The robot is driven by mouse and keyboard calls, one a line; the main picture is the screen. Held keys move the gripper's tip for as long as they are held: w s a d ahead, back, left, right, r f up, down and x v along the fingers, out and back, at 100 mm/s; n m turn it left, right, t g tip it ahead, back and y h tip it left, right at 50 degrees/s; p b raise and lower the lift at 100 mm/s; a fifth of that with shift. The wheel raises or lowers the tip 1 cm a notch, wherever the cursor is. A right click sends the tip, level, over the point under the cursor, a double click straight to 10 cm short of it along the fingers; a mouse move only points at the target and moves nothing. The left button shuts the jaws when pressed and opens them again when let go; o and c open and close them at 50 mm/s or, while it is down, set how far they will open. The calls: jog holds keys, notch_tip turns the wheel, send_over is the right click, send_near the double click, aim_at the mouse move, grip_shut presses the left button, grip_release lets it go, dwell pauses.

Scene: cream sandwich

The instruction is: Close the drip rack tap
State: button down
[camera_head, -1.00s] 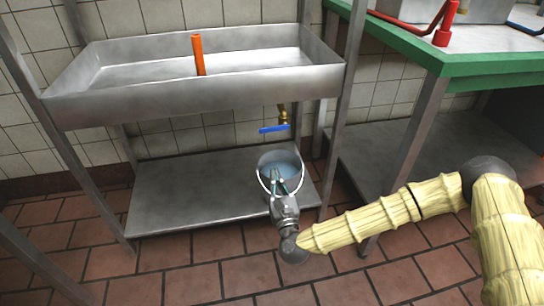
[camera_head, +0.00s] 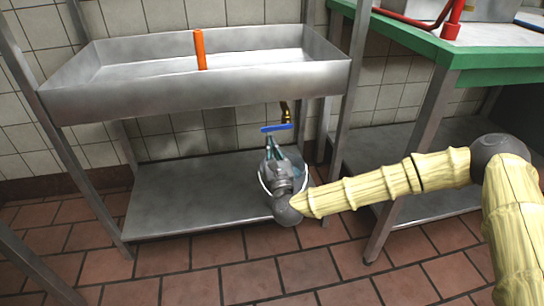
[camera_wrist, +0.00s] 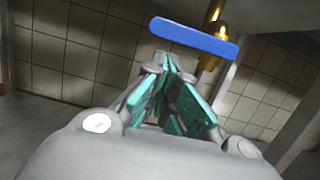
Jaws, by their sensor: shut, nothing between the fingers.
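The tap's blue lever handle (camera_head: 277,128) lies level across the brass tap (camera_head: 286,112) under the right part of the metal sink rack (camera_head: 190,100). In the wrist view the blue handle (camera_wrist: 194,39) lies crosswise just beyond my fingertips, with the brass body (camera_wrist: 214,50) behind its right part. My gripper (camera_head: 274,147) is shut and empty, pointing up just below the handle. In the wrist view its teal fingers (camera_wrist: 172,62) come close to the handle; whether they touch it I cannot tell. A bucket (camera_head: 300,180) stands on the lower shelf below the tap, partly hidden behind my gripper.
The lower metal shelf (camera_head: 180,195) is otherwise bare. An orange upright pipe (camera_head: 200,50) stands in the sink. A rack leg (camera_head: 345,110) and a green-edged table (camera_head: 450,65) are to the right. The tiled floor in front is clear.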

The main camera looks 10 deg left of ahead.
jog(key=shift+r, duration=0.35)
jog(key=shift+a+r+m, duration=0.1)
jog(key=shift+r+m, duration=0.4)
jog(key=shift+r, duration=0.15)
